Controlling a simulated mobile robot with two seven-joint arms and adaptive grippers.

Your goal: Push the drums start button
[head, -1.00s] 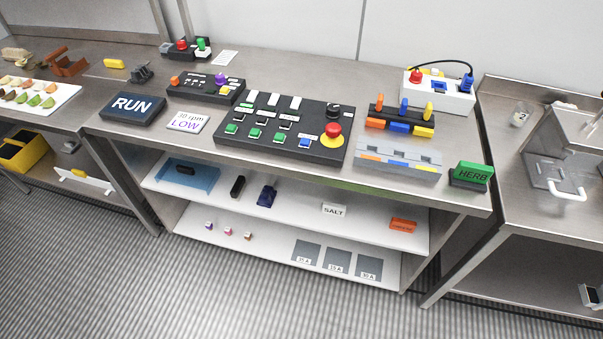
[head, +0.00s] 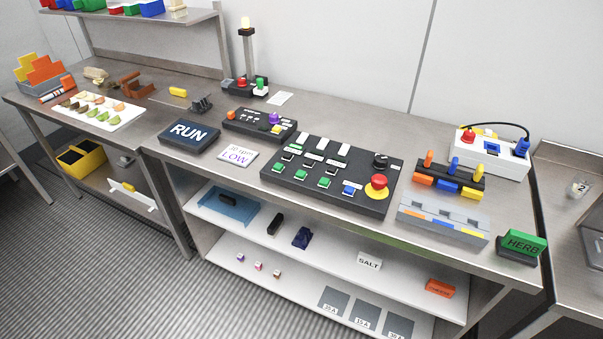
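A large black control panel (head: 300,185) lies on the steel table in the middle of the head view. It carries a row of green buttons (head: 303,175), a blue button (head: 349,189), a black knob (head: 381,161) and a red emergency button on a yellow base (head: 377,186). A smaller black panel (head: 243,123) behind it has an orange and a purple knob. Near the back wall a small box holds a red button (head: 241,83) and a green button (head: 260,83). Labels are too small to read, so I cannot tell which is the drums start button. Neither gripper is in view.
A RUN sign (head: 188,133) and a "30 rpm LOW" card (head: 238,156) lie left of the panel. Colored levers (head: 450,178), a white box with a cable (head: 492,150) and a green HERB sign (head: 524,243) stand right. A tray of food pieces (head: 100,110) sits far left.

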